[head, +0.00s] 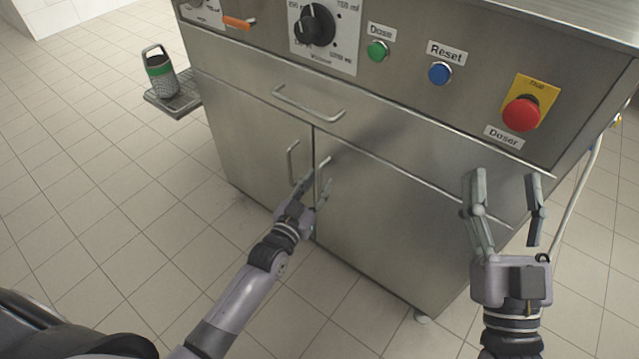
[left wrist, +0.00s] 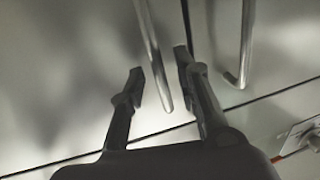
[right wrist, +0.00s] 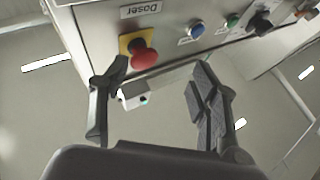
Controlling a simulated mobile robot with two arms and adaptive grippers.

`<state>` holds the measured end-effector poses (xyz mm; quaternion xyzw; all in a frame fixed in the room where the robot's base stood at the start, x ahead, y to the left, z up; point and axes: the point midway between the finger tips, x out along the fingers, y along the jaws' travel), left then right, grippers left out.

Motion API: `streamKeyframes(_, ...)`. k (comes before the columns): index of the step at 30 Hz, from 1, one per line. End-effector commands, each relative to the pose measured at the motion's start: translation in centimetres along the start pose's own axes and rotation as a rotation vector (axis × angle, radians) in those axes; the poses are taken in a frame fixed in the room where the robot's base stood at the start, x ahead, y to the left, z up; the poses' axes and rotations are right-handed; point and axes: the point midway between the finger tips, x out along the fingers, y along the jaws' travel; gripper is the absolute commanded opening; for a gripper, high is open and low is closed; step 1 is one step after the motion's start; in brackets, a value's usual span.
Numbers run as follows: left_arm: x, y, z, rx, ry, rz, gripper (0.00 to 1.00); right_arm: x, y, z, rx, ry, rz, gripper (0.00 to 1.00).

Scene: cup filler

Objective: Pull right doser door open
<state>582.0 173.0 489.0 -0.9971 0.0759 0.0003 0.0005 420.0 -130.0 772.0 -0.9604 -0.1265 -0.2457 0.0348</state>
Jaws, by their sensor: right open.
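The right doser door (head: 395,235) is a steel panel on the lower right of the cabinet front, and it stands closed. Its vertical bar handle (head: 325,163) is beside the seam between the doors. My left gripper (head: 314,186) is at this handle with its fingers open. In the left wrist view the handle (left wrist: 152,55) runs between the two open fingers (left wrist: 160,75); I see no clear grip on it. My right gripper (head: 506,183) is open and empty in front of the cabinet's right end, and in the right wrist view its fingers (right wrist: 158,88) show apart.
The left door (head: 245,140) with its own handle (head: 292,162) is closed beside it. A drawer handle (head: 308,103) juts out above. The red stop button (head: 521,113) is near my right gripper. The tiled floor in front is clear.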

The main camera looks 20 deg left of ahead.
Motion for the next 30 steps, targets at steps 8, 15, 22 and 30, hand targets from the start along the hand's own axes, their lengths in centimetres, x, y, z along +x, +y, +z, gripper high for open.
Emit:
streamKeyframes(8,1.4,0.0,0.0,0.001,0.001,0.0,0.3,-0.1,-0.2,-1.8,0.004,0.103,-0.004,0.56)
streamKeyframes(15,1.5,0.0,0.0,0.001,0.0,0.0,0.3,-0.1,-0.2,-1.9,0.004,0.108,-0.004,0.56)
streamKeyframes(22,1.4,0.0,0.0,0.001,0.0,0.0,0.16,-0.1,-0.2,-1.9,0.004,0.106,-0.004,0.56)
streamKeyframes(30,1.4,0.0,0.0,0.001,0.0,0.0,0.0,-0.1,-0.2,-1.9,0.004,0.105,-0.004,0.56)
